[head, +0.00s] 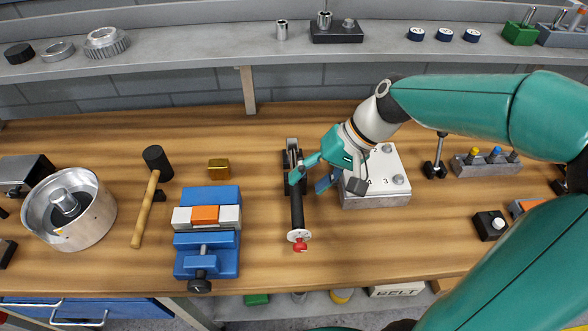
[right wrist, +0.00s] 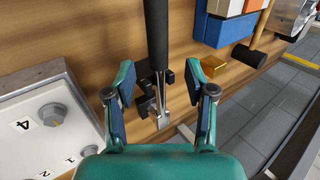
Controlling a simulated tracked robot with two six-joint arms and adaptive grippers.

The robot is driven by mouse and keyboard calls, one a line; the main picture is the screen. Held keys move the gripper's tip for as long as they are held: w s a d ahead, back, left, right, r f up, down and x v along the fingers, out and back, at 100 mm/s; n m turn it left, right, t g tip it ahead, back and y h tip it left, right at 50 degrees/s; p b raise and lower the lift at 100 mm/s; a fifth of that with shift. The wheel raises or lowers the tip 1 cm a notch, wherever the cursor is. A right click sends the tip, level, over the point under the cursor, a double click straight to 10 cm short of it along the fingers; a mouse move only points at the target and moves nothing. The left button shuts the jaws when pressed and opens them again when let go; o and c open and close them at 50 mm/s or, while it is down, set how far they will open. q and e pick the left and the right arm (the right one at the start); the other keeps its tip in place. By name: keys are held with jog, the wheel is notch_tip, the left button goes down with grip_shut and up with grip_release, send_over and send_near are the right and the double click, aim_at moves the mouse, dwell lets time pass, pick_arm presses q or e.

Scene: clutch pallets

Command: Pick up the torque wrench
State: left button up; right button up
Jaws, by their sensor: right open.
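The torque wrench (head: 297,207) has a black handle, a silver head at the far end and a red knob at the near end. It lies pointing away from me on the bench, its head at a black holder (head: 286,180). My right gripper (head: 307,179) is over the wrench near its head, coming in from the right. In the right wrist view the wrench (right wrist: 157,50) runs between the two spread fingers of my right gripper (right wrist: 158,82), with gaps on both sides. The gripper is open and empty. My left gripper is not in view.
A numbered white block with bolts (head: 377,172) stands close right of the wrench. A blue vise (head: 207,262) with coloured blocks, a brass block (head: 218,169) and a mallet (head: 148,205) are to its left. Bare wood lies around the wrench's near end.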

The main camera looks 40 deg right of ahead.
aim_at(300, 195)
jog(key=x, duration=0.2)
jog(key=s+x, duration=0.1)
jog(key=x, duration=0.2)
jog(key=shift+a+f, duration=0.15)
jog(key=shift+a, duration=0.05)
jog(key=shift+w+a+f, duration=0.1)
jog(key=shift+w+f, duration=0.05)
jog(key=shift+f, duration=0.15)
jog(key=shift+c, duration=0.2)
grip_shut()
jog(key=shift+r, duration=0.1)
